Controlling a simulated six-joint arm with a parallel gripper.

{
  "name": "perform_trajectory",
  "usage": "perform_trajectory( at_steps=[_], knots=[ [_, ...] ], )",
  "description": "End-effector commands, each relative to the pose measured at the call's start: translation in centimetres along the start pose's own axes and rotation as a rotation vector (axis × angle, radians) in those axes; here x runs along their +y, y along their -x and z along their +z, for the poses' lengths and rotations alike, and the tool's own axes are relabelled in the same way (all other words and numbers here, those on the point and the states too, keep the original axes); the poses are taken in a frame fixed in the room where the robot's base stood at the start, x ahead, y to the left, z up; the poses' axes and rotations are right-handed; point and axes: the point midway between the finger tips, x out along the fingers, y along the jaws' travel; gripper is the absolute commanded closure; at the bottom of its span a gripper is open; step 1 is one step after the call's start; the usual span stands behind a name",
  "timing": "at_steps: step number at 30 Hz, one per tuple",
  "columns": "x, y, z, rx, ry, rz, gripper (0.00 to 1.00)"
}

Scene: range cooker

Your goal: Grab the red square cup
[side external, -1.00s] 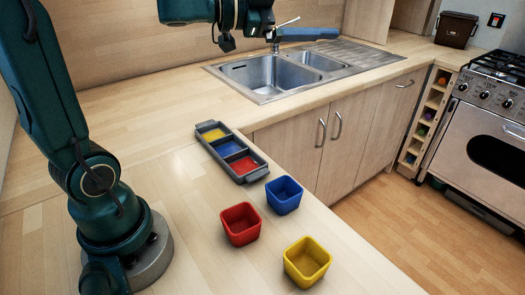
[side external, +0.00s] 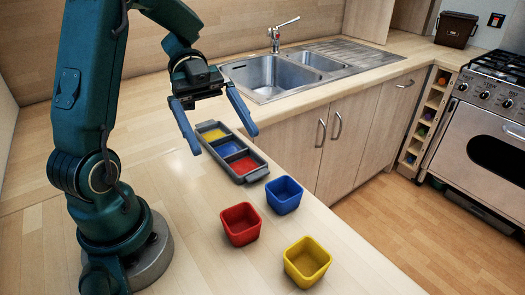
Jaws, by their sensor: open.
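The red square cup (side external: 240,225) stands upright on the wooden counter, between the blue cup and the yellow cup and a little to their left. My gripper (side external: 226,145) is open and empty, with its two fingers spread wide and pointing down. It is above the counter near the grey tray, up and behind the red cup in the picture, and does not touch the cup.
A blue square cup (side external: 284,195) and a yellow square cup (side external: 307,262) stand near the counter's right edge. A grey tray (side external: 258,173) has yellow, blue and red compartments. A sink (side external: 262,78) lies behind.

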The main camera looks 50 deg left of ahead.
Motion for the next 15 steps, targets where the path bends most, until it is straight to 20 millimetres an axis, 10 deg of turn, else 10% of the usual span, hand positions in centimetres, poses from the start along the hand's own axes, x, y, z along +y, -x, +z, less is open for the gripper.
perform_trajectory(
  at_steps=[15],
  knots=[
    [0.0,-4.5,10.8,0.003,0.002,0.000,0.00]
  ],
)
